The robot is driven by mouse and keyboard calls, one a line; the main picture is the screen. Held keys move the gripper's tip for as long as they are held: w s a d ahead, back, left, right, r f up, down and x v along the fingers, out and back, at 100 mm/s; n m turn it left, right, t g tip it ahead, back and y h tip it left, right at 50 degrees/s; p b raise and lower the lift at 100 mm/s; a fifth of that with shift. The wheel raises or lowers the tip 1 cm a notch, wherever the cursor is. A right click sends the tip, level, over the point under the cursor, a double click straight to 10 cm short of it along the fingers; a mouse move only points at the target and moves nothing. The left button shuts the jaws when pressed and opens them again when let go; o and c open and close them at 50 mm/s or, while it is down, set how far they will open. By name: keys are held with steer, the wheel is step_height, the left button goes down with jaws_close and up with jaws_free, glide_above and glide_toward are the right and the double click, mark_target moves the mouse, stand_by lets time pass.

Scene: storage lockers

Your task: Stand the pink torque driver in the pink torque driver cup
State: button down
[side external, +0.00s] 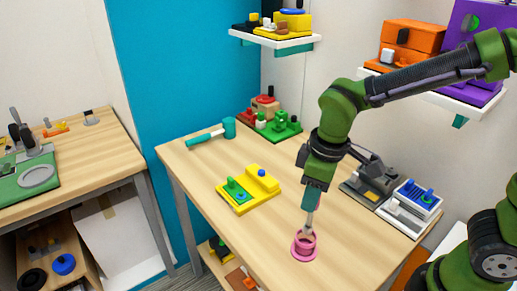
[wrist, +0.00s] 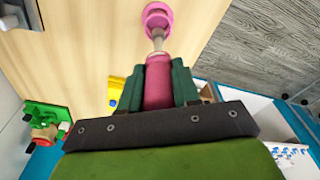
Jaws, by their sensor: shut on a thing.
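The pink torque driver (wrist: 158,84) has a pink handle and a pale shaft. My gripper (wrist: 158,88) is shut on its handle, with one green finger on each side. In the side external view my gripper (side external: 312,207) hangs over the table, right above the pink torque driver cup (side external: 304,250). The driver points down, slightly tilted, with its shaft tip at the cup's mouth. The cup also shows in the wrist view (wrist: 158,13), beyond the tip. I cannot tell how far the tip is inside the cup. The handle is mostly hidden in the side external view.
A yellow block fixture (side external: 249,189) sits left of the cup. A teal mallet (side external: 212,132) lies at the back left. A grey device (side external: 371,183) and a white-and-blue one (side external: 410,207) stand at the right. The wooden table (side external: 259,232) is clear around the cup.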

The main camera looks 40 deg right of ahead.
mark_target(308, 224)
steer(key=shift+f, duration=3.05)
steer(key=shift+f, duration=0.3)
steer(key=c, duration=0.7)
jaws_free()
steer(key=shift+c, duration=0.2)
steer(key=shift+m, duration=0.3)
steer(key=r, duration=0.5)
steer(key=s+r, duration=0.1)
steer(key=r, duration=1)
steer(key=shift+s+d+r, duration=0.2)
steer(key=shift+d+r, duration=0.05)
steer(key=shift+d, duration=0.15)
steer(key=s+d+f+m+t+y, duration=0.1)
steer(key=s+d+m+t, duration=0.3)
steer(key=d+m+t, duration=0.2)
steer(key=d+m, duration=0.2)
steer(key=m, duration=0.1)
steer(key=shift+s+d, duration=0.2)
